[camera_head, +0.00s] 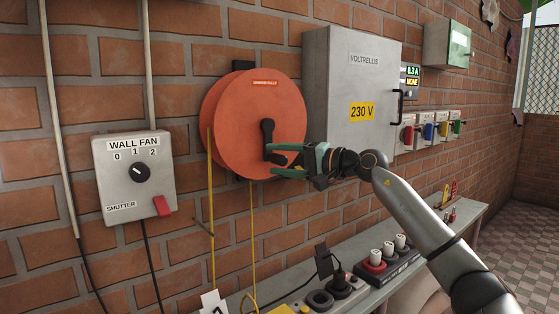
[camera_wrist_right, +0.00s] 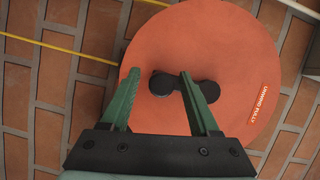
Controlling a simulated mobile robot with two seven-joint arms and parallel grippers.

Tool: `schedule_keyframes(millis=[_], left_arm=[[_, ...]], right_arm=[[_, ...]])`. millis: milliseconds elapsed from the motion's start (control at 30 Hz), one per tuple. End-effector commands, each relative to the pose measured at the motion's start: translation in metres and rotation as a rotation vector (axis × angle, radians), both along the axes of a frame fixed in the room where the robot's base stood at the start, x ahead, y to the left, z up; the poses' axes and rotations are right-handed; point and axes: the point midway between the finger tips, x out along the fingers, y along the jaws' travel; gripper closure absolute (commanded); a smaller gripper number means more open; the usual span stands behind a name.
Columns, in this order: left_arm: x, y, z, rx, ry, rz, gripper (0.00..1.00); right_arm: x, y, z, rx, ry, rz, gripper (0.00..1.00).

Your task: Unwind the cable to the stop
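The orange cable reel (camera_head: 285,105) is mounted on the brick wall, with a small label near its upper rim. A black crank (camera_head: 267,131) sits on its face, pointing roughly downward in the head view. A yellow cable (camera_head: 211,220) hangs from the reel in two strands. My right gripper (camera_head: 270,159) is at the crank's lower end. In the right wrist view, its green fingers (camera_wrist_right: 160,74) stand apart, with one crank end (camera_wrist_right: 161,84) between them and a gap visible at the left finger. The right finger partly covers the crank. My left gripper is out of view.
A grey electrical cabinet (camera_head: 345,75) stands close right of the reel. A wall fan switch box (camera_head: 134,190) is at the left. Below, a shelf (camera_head: 440,246) carries sockets and plugs (camera_head: 376,258). The wall between the switch box and the reel is mostly free.

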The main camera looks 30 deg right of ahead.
Motion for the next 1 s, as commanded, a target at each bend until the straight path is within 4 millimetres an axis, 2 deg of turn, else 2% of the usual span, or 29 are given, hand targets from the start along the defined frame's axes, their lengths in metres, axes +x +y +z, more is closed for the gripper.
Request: schedule_keyframes(millis=[233,367,800,1000], left_arm=[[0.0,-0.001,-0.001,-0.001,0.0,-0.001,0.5],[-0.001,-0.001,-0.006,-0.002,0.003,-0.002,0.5],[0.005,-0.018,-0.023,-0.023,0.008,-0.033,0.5],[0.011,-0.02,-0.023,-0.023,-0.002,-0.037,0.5]], right_arm=[[-0.002,-0.001,0.0,0.001,-0.001,-0.001,0.38],[-0.013,-0.008,-0.001,-0.001,-0.001,-0.003,0.38],[-0.092,-0.047,0.002,-0.004,0.002,-0.002,0.38],[-0.109,-0.055,0.006,0.0,0.001,-0.001,0.38]])
